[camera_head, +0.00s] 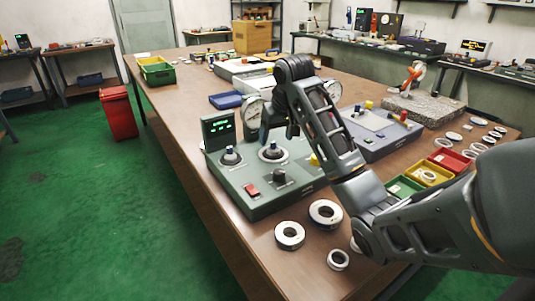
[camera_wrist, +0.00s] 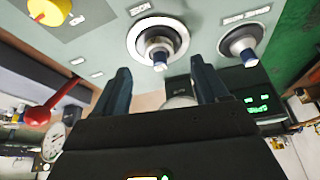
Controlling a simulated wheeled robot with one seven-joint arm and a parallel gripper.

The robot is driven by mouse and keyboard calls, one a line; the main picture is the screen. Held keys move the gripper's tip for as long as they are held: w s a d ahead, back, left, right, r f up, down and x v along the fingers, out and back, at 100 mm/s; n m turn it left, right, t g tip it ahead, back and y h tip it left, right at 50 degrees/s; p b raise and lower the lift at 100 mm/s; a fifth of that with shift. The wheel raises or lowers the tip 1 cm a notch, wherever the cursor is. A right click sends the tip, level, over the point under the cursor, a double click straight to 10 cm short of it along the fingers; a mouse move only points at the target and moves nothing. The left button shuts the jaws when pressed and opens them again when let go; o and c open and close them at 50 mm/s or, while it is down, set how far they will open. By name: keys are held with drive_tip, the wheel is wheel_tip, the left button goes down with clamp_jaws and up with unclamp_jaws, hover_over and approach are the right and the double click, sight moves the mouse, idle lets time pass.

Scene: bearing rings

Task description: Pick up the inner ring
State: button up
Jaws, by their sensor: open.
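A silvery ring (camera_head: 265,156) sits around a blue-tipped post on the green-grey measuring device; in the wrist view this ring (camera_wrist: 138,47) shows as a round collar around the post. A second blue-tipped post (camera_head: 230,155) with a smaller collar stands to its left. My gripper (camera_head: 278,131) is above the device, close over the ringed post. In the wrist view its two dark fingers (camera_wrist: 161,80) are apart with nothing held between them. Loose rings lie on the table in front of the device: a thick one (camera_head: 313,211), another (camera_head: 280,240) and a smaller one (camera_head: 330,261). Which is the inner ring, I cannot tell for certain.
A second grey device (camera_head: 375,150) stands to the right. Red (camera_head: 449,159), yellow and green bins hold parts at the right. Bare table (camera_head: 235,232) lies front left.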

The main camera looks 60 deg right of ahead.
sight(274, 143)
drive_tip(key=shift+x, duration=2.4)
drive_tip(key=shift+r, duration=0.1)
drive_tip(key=shift+c, duration=0.4)
drive_tip(key=c, duration=1.2)
drive_tip(key=shift+o, duration=0.2)
drive_tip(key=shift+d+r, duration=0.1)
drive_tip(key=shift+r, duration=0.05)
